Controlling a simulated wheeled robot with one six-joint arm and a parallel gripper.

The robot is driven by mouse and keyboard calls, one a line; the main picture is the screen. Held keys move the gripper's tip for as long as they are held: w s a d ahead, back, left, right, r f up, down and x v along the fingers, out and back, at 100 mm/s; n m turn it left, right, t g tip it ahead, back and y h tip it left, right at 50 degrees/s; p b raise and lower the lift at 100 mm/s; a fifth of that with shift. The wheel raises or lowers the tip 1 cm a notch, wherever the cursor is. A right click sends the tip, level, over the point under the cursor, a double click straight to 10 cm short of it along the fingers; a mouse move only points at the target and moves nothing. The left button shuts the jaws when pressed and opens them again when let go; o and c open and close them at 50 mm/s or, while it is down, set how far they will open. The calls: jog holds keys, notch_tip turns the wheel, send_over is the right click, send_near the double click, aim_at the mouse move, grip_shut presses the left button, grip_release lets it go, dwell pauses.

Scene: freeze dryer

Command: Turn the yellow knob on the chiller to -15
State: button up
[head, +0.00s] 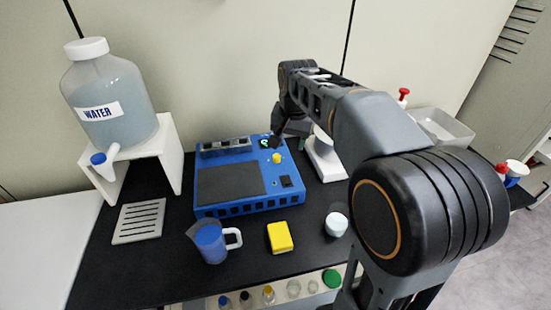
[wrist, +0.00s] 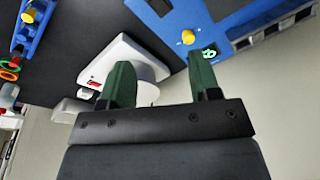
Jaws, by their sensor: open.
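The blue chiller (head: 240,205) stands on the black bench in the head view. Its yellow knob (head: 277,158) is on the right of its top, below a small lit green display (head: 272,142). In the wrist view the knob (wrist: 188,37) shows near the tip of the right finger, beside the display (wrist: 210,52). My gripper (wrist: 160,65) is open and empty, and the knob is not between its fingers. In the head view my gripper is small, partly hidden by my arm, and sits behind and right of the knob. The knob's setting is too small to read.
A white device (head: 325,165) stands right of the chiller and under my left finger in the wrist view. A blue jug (head: 210,243), yellow block (head: 280,237) and white-lidded jar (head: 336,224) stand in front. A water bottle (head: 110,90) on a white stand is at left.

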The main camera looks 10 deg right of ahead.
jog(key=w+f+m, duration=0.1)
jog(key=w+m, duration=0.1)
jog(key=w, duration=0.5)
jog(key=m+g+b, duration=0.2)
jog(key=m, duration=0.2)
send_over(276, 156)
notch_tip(276, 156, down, 4)
notch_tip(276, 156, down, 14)
jog(key=shift+r+b, duration=0.15)
jog(key=shift+b, duration=0.95)
jog(key=c, duration=0.9)
